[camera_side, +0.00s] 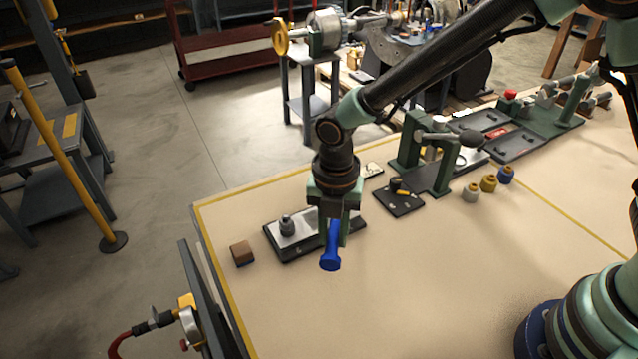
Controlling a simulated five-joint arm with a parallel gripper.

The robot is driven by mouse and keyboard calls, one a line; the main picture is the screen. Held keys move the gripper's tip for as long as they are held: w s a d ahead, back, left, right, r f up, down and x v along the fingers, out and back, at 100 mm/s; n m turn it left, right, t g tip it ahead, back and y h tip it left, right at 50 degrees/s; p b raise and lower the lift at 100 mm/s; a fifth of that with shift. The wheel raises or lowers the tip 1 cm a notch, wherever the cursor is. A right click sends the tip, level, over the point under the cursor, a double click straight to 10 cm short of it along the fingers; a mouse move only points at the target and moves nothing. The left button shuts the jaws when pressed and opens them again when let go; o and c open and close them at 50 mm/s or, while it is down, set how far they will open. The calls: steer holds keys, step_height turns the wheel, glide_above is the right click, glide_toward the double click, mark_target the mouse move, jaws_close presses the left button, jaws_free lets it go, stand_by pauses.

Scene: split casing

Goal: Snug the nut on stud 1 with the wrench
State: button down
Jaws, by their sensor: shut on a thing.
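My gripper (338,217) is shut on a blue tool (331,250), which I take to be the wrench. The blue tool hangs down at a slight tilt, its wide round end low and toward the camera. A flat fixture with a dark base (290,258) and a pale top plate (306,233) lies behind and left of the tool. A dark grey stud or nut (287,226) stands on its left part. My gripper is over the fixture's right end and hides part of it. I cannot read any stud number, nor tell whether the tool touches the fixture.
A small brown block (242,253) sits left of the fixture. Behind to the right are a dark plate with small parts (400,203) and a green clamp stand (411,143). White, yellow and blue capped pieces (488,184) stand right. The front middle of the table (400,290) is clear.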

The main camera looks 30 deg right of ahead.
steer(key=shift+w+a, duration=0.1)
steer(key=shift+w, duration=0.05)
steer(key=shift+d+r+n, duration=0.1)
steer(key=shift+d+n, duration=0.1)
steer(key=shift+n, duration=0.1)
steer(key=shift+s+d, duration=0.2)
steer(key=shift+s, duration=0.15)
stand_by(0.5)
stand_by(0.5)
steer(key=shift+r, duration=2.95)
